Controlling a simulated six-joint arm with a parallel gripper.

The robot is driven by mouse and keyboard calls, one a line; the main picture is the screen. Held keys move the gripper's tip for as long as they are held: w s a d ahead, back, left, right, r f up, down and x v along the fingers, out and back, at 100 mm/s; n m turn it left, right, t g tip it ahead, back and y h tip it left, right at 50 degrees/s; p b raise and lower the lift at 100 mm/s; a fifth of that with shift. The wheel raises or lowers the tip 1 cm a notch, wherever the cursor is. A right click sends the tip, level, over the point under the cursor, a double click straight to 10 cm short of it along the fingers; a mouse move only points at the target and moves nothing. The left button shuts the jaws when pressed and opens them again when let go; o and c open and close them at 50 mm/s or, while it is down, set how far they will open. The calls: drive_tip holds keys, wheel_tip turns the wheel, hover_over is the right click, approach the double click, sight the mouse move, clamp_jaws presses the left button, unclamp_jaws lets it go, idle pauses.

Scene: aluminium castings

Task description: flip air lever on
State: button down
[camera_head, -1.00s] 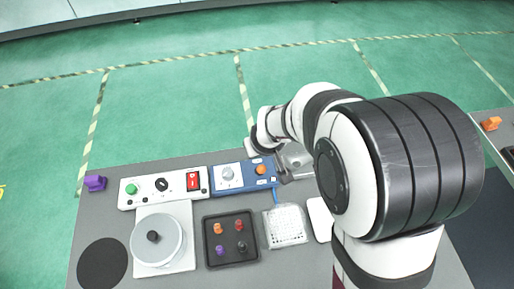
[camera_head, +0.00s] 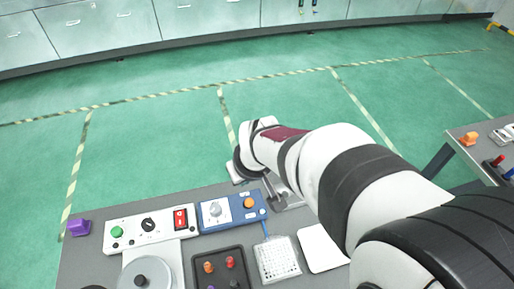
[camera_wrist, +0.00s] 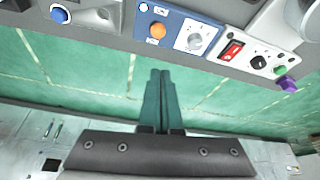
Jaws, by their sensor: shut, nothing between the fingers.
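A grey metal fitting (camera_wrist: 97,16) with a round blue end (camera_wrist: 60,14) stands at the top left of the wrist view; it may carry the air lever, but I cannot tell for sure. In the head view the fitting (camera_head: 280,198) is partly hidden by my arm, beside the blue panel (camera_head: 227,219). In the wrist view the blue panel (camera_wrist: 176,30) has an orange knob (camera_wrist: 157,30) and a pale dial (camera_wrist: 195,41). My gripper (camera_wrist: 160,72) is shut and empty, apart from the panel and fitting, with green floor behind its fingers. In the head view my fingers are hidden.
A white control box (camera_head: 140,232) with a red switch (camera_head: 181,219) and green button stands left of the blue panel. A purple block (camera_head: 78,228), dark tray (camera_head: 221,268), white rack (camera_head: 277,259) and white plate (camera_head: 322,248) are on the grey table. Another table stands at right.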

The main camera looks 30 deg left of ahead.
drive_tip(key=shift+s+d+r, duration=0.9)
drive_tip(key=shift+d+r, duration=0.05)
drive_tip(key=shift+d, duration=0.1)
drive_tip(key=s+d+r+m+g+h, duration=0.1)
drive_tip(key=s+d+m, duration=0.1)
drive_tip(key=d+m, duration=0.35)
drive_tip(key=s+d+r+m, duration=0.1)
drive_tip(key=s+d+m, duration=0.1)
drive_tip(key=d, duration=0.7)
drive_tip(key=s+d+r+m+g+h, duration=0.1)
drive_tip(key=s+d+m, duration=0.1)
drive_tip(key=d+m, duration=0.35)
drive_tip(key=s+d+m, duration=0.3)
drive_tip(key=s+d, duration=0.2)
drive_tip(key=s, duration=0.1)
drive_tip(key=shift+s+d+m+g, duration=0.3)
drive_tip(key=shift+s+d+m, duration=0.05)
drive_tip(key=shift+d+m, duration=0.05)
